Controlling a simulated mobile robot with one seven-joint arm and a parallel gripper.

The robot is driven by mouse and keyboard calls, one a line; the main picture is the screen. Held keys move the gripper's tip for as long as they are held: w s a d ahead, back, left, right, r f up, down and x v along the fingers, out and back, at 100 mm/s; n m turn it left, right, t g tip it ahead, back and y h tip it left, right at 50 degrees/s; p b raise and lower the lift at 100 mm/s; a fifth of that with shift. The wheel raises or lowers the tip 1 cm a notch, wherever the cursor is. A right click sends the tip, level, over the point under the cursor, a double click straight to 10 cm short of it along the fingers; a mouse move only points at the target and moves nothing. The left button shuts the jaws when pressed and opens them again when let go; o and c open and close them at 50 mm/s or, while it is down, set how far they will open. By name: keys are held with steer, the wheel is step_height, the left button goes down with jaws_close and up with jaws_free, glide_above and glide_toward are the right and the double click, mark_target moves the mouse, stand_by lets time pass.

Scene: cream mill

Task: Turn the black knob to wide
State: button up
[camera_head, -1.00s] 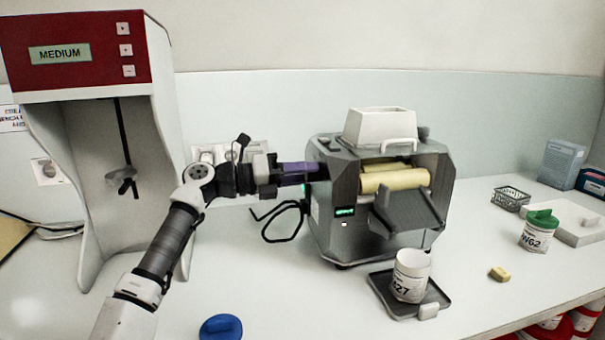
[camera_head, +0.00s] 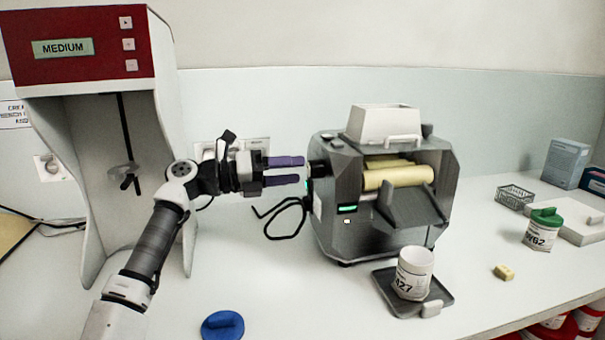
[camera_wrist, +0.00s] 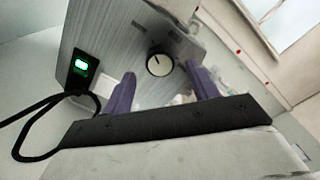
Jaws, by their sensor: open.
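The grey cream mill (camera_head: 348,228) stands on the bench with a white hopper on top and rollers at its front. The black knob (camera_head: 318,169) sticks out from the mill's left side. In the wrist view the knob (camera_wrist: 160,64) shows a pale round face with a dark pointer line, on the grey side panel. My gripper (camera_head: 303,170) is left of the knob with its purple fingers open and pointing at it. In the wrist view the knob lies between and beyond the fingertips of my gripper (camera_wrist: 163,82), apart from both. I cannot read any setting labels around the knob.
A black cable (camera_head: 283,222) hangs from the mill's side below my gripper. A jar (camera_head: 414,273) stands on a dark tray in front of the mill. A blue lid (camera_head: 222,325) lies at the front. A red-topped mixer (camera_head: 88,55) reading MEDIUM stands at left.

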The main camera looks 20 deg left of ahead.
steer(key=shift+v, duration=2)
